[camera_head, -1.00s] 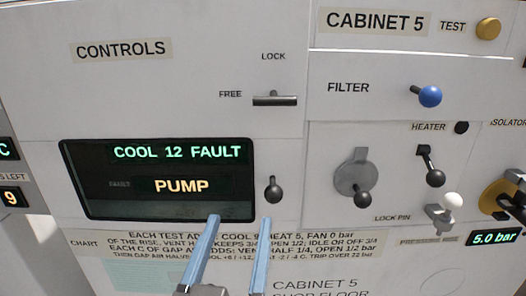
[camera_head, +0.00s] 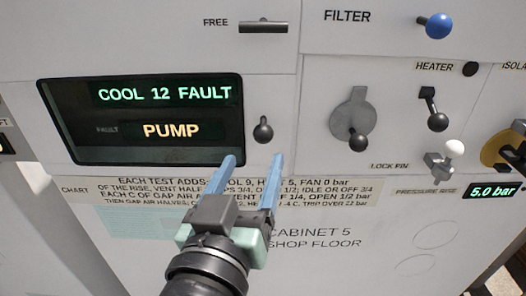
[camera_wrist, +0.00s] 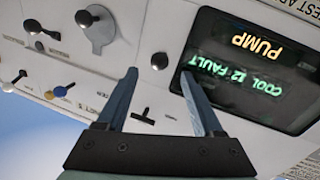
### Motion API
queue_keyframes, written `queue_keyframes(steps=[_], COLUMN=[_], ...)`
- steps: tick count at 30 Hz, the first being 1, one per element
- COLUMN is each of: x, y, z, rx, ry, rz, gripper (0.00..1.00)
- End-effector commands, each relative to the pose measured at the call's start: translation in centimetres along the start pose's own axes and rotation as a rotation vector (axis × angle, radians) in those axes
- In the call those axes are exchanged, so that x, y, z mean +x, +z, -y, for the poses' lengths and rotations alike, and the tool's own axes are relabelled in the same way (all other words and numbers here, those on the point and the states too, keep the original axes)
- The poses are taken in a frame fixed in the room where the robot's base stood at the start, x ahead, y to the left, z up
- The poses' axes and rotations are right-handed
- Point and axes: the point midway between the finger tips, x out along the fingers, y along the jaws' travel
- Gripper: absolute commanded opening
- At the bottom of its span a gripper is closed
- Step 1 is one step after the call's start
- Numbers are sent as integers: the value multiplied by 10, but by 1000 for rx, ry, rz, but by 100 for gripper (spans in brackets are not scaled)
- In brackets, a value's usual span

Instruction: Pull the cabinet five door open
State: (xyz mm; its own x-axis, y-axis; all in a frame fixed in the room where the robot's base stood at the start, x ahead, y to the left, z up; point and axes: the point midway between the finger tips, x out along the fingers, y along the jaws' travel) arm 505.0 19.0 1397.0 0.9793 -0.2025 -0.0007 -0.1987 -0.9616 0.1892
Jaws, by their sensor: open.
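The cabinet five front (camera_head: 400,215) is a pale metal face with the words "CABINET 5 SHOP FLOOR" low on it. I cannot tell which seam bounds its door; no gap shows. A small black ball knob (camera_head: 263,131) sits right of the dark display. My gripper (camera_head: 253,158) has two blue fingers, apart and empty. In the head view its tips appear just below the knob, one on each side. In the wrist view the knob (camera_wrist: 159,61) lies just beyond and between the fingertips (camera_wrist: 158,74). Contact cannot be told.
The display (camera_head: 150,122) reads "COOL 12 FAULT" and "PUMP". A FREE lever (camera_head: 263,27) is above. A grey disc with a black-knobbed handle (camera_head: 353,118), heater lever (camera_head: 435,112), white-topped lock pin (camera_head: 450,152) and blue filter knob (camera_head: 438,25) stick out at right.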

Motion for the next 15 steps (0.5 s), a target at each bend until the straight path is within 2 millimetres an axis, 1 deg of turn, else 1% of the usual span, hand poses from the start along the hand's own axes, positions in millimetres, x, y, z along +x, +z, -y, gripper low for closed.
queue_keyframes(steps=[1,5,7,12,15], x=[3,8,22,55,68], y=[5,4,-4,-5,-4], z=[0,0,-1,-1,-1], rx=[3,1,-5,-4,-3], ry=[2,-4,-5,-6,-7], rz=[-4,-7,1,1,0], gripper=[68,68,68,68,68])
